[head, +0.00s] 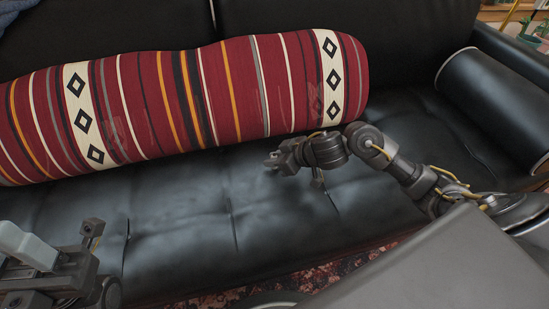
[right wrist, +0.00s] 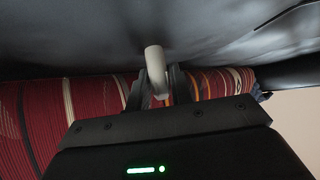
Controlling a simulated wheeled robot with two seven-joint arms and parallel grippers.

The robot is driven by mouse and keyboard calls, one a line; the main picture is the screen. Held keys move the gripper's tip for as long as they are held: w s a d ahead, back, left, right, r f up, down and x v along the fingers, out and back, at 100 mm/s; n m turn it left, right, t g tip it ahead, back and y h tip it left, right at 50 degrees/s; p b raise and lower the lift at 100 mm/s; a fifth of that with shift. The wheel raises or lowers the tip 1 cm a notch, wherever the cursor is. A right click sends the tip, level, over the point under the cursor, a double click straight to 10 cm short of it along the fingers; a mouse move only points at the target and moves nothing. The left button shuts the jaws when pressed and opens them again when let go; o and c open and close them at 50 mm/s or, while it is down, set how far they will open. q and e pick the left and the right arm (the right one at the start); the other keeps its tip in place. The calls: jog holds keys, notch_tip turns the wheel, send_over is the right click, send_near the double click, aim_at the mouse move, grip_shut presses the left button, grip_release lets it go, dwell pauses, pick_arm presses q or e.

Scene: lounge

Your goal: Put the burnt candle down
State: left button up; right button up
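The burnt candle (right wrist: 154,66) is a pale, off-white cylinder in the right wrist view. It stands out from between the two dark fingers of my right gripper (right wrist: 158,88), which is shut on it. In the head view my right gripper (head: 276,160) is over the black sofa seat, just in front of the striped bolster; the candle cannot be made out there. My left gripper (head: 62,262) is at the lower left of the head view, partly cut off, and its finger opening is unclear.
A long red striped bolster (head: 150,105) lies along the back of the black leather sofa (head: 185,215). A black round cushion (head: 495,100) is at the right end. The seat left of my right gripper is clear. A patterned rug (head: 345,268) shows below the front edge.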

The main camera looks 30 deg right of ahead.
jog(key=o, duration=0.3)
jog(key=shift+r, duration=0.1)
